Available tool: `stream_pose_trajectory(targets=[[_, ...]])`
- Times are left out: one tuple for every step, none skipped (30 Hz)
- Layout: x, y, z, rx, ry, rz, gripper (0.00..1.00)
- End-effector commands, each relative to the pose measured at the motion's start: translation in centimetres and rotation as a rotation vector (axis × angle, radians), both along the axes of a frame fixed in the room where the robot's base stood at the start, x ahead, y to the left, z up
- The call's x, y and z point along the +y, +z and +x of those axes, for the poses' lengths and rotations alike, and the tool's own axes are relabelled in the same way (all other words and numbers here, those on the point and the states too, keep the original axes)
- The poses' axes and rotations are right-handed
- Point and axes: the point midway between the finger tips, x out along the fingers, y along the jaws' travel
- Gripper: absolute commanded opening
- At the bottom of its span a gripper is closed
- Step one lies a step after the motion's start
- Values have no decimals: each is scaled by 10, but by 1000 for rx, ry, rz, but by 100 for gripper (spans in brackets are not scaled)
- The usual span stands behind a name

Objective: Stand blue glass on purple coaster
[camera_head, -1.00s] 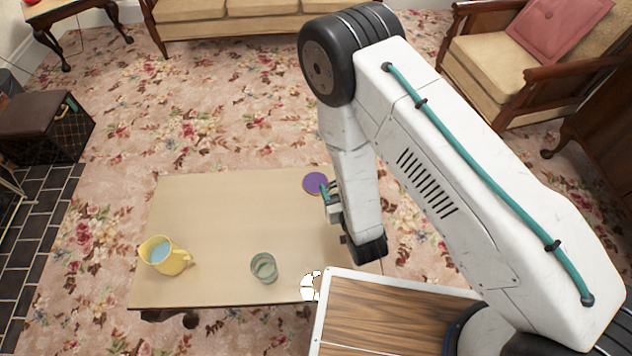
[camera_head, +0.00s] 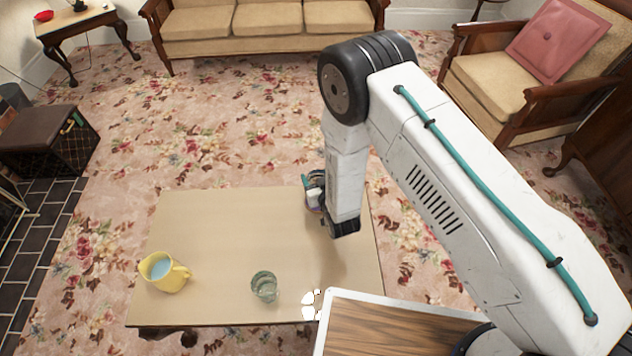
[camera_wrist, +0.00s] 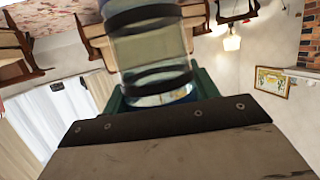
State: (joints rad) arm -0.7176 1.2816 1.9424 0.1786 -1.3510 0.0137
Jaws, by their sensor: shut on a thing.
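My gripper (camera_head: 314,190) is over the far edge of the low table, where the purple coaster lies. Only a small purple sliver of the coaster (camera_head: 316,209) shows below the gripper. In the wrist view my gripper is shut on a clear, slightly bluish glass (camera_wrist: 152,50) with dark bands across it. I take this for the blue glass. I cannot tell whether its base touches the coaster, as my arm and gripper hide it in the head view.
The beige table (camera_head: 210,240) also holds a yellow mug (camera_head: 168,280) with a light blue inside at left, and a grey-green glass (camera_head: 265,288) near the front edge. The table's middle is clear. A sofa (camera_head: 260,25) and armchair (camera_head: 510,75) stand beyond.

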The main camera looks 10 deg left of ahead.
Motion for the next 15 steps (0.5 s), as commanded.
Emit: stream_pose_trajectory(targets=[[1, 0, 3, -1, 0, 1, 31], [2, 0, 5, -1, -1, 1, 31], [4, 0, 10, -1, -1, 2, 31], [4, -6, 8, 1, 0, -1, 31], [3, -12, 7, 3, 0, -2, 31], [3, -19, 7, 3, 0, -2, 31], [3, -24, 7, 3, 0, -2, 31], [3, -28, 7, 2, 0, -1, 31], [4, -33, 7, 2, 0, -1, 31], [4, -35, 8, 0, 0, 0, 31], [4, -35, 8, 0, 0, 0, 31], [4, -36, 8, -1, 0, 1, 31], [4, -35, 8, -1, 1, 1, 31], [4, -35, 8, -1, 1, 1, 31], [4, -35, 8, -1, 1, 1, 31]])
